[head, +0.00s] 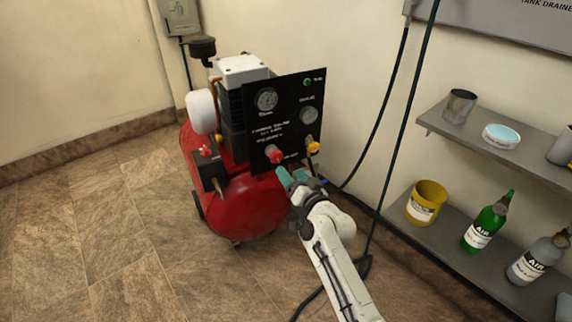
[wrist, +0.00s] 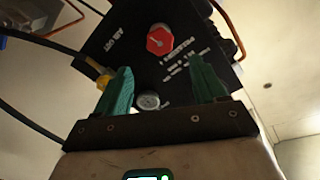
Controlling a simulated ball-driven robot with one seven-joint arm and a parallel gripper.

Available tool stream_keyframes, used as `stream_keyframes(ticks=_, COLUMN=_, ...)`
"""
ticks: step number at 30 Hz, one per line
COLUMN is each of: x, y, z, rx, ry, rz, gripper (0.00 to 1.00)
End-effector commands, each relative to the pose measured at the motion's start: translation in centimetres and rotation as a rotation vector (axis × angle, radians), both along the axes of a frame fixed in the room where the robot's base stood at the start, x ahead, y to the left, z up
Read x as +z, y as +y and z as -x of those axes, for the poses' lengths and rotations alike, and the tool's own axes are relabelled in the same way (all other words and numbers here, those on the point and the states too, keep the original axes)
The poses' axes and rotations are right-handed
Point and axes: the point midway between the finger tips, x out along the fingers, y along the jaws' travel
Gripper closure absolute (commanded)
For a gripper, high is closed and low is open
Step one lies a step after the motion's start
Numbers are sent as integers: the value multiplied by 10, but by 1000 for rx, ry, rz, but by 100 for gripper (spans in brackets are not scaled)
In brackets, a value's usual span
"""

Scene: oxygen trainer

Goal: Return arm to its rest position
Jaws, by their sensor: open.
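My white arm reaches up from the bottom of the head view toward the red compressor (head: 247,208) and its black control panel (head: 285,117). My gripper (head: 292,177) has teal fingers and is just below the panel's red knob (head: 274,154). In the wrist view my gripper (wrist: 163,88) is open, its two fingers apart with nothing between them. The red knob (wrist: 159,40) shows beyond the fingers, apart from them. A small round gauge (wrist: 149,101) shows low between the fingers. A yellow fitting (head: 312,146) is right of the red knob in the head view.
Two grey wall shelves stand at the right; the lower shelf (head: 450,238) holds a yellow bucket (head: 426,203), a green bottle (head: 487,221) and a grey bottle (head: 538,258). Dark hoses (head: 396,150) hang between compressor and shelves. Tiled floor (head: 95,230) is clear at the left.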

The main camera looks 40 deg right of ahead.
Motion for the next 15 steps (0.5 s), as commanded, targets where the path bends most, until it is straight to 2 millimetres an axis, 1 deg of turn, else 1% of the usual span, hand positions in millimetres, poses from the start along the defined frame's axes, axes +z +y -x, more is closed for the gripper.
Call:
stream_keyframes(ticks=1, x=0, y=2, z=7, rx=1, ry=1, rz=0, gripper=29)
stream_keyframes(ticks=6, x=0, y=5, z=17, rx=0, ry=0, rz=-1, gripper=29)
stream_keyframes(ticks=15, x=0, y=5, z=18, rx=0, ry=0, rz=-1, gripper=29)
